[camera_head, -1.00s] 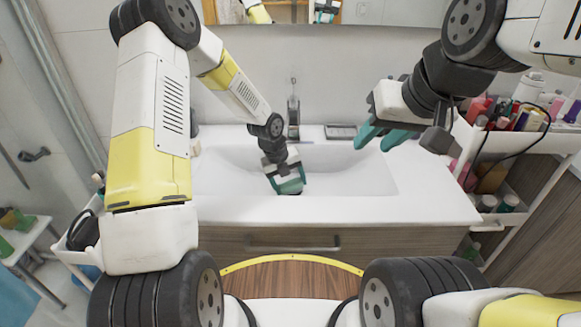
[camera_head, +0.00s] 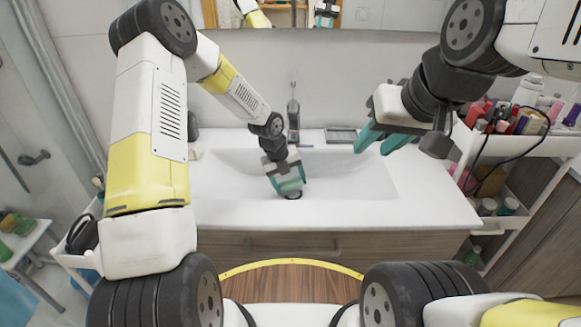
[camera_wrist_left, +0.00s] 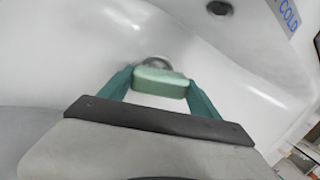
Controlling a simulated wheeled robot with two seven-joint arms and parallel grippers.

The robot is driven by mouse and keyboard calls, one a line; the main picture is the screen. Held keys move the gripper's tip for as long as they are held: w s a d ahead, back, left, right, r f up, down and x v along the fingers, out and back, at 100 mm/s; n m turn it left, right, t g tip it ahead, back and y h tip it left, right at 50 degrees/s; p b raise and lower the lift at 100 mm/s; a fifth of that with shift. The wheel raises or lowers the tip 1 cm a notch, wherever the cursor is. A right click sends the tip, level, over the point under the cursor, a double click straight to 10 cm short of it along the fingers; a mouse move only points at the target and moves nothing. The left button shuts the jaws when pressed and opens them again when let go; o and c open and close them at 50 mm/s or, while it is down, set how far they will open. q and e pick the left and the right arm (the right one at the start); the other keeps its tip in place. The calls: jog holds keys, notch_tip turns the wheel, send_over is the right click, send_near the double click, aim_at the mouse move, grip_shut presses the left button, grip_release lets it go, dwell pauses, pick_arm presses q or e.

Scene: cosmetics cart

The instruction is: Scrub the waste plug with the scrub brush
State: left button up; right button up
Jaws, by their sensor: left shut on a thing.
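My left gripper (camera_head: 289,188) reaches down into the white sink basin (camera_head: 345,178). In the left wrist view its teal fingers (camera_wrist_left: 160,92) are shut on a pale green block, the scrub brush (camera_wrist_left: 160,84). The round metallic waste plug (camera_wrist_left: 157,62) shows just beyond the brush, partly hidden by it. In the head view a dark round edge of the plug (camera_head: 293,195) shows just below the gripper. I cannot tell whether brush and plug touch. My right gripper (camera_head: 385,138) is open and empty above the basin's right side.
A dark faucet (camera_head: 293,115) stands behind the basin. A grey dish (camera_head: 341,135) lies on the back rim. A white cart (camera_head: 540,140) crowded with bottles stands at the right. In the left wrist view, a dark round opening (camera_wrist_left: 219,8) shows in the basin wall.

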pick_arm(q)
jog(key=shift+s+f, duration=0.1)
jog(key=shift+s, duration=0.85)
jog(key=shift+w+f, duration=0.15)
jog(key=shift+w, duration=1.4)
jog(key=shift+s+r, duration=0.2)
jog(key=shift+s, duration=0.6)
jog(key=shift+s+f, duration=0.1)
jog(key=shift+s, duration=0.6)
jog(key=shift+w, duration=1.45)
jog(key=shift+s, duration=1.45)
jog(key=shift+w+f, duration=0.2)
jog(key=shift+w, duration=1.25)
jog(key=shift+r, duration=0.2)
notch_tip(320, 180, up, 6)
jog(key=shift+w+f, duration=0.1)
jog(key=shift+r, duration=0.55)
